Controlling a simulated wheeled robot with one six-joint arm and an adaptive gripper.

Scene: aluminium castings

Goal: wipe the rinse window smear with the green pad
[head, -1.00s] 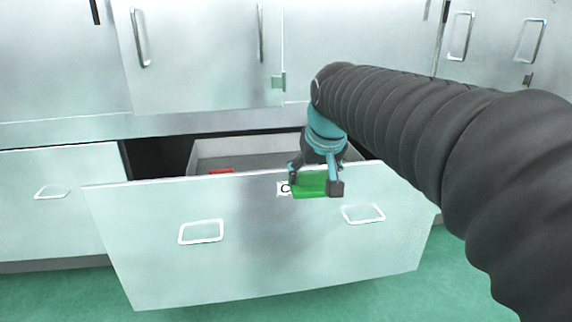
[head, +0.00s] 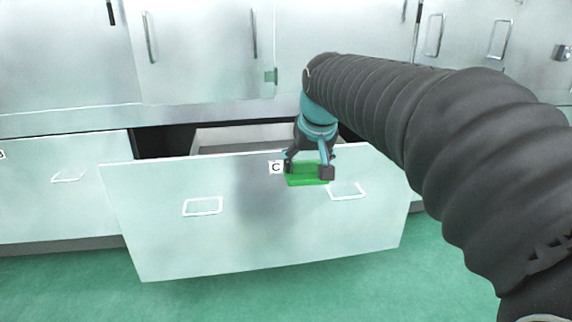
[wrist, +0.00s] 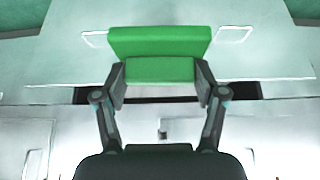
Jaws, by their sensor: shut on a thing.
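My gripper (head: 309,172) is shut on the green pad (head: 305,179). In the head view the pad is in front of the upper part of an open drawer's front, just right of the label C. In the wrist view the green pad (wrist: 160,45) spans between both fingers. I cannot tell whether the pad touches the drawer front. No rinse window can be made out in these views. A faint grey smudge (head: 262,205) shows on the middle of the drawer front, left of and below the pad.
The drawer front (head: 160,245) stands pulled out, with two white handles, one (head: 202,206) at left and one (head: 347,191) near my gripper. Pale closed cabinet doors (head: 200,50) stand behind. Green floor (head: 80,285) is clear in front.

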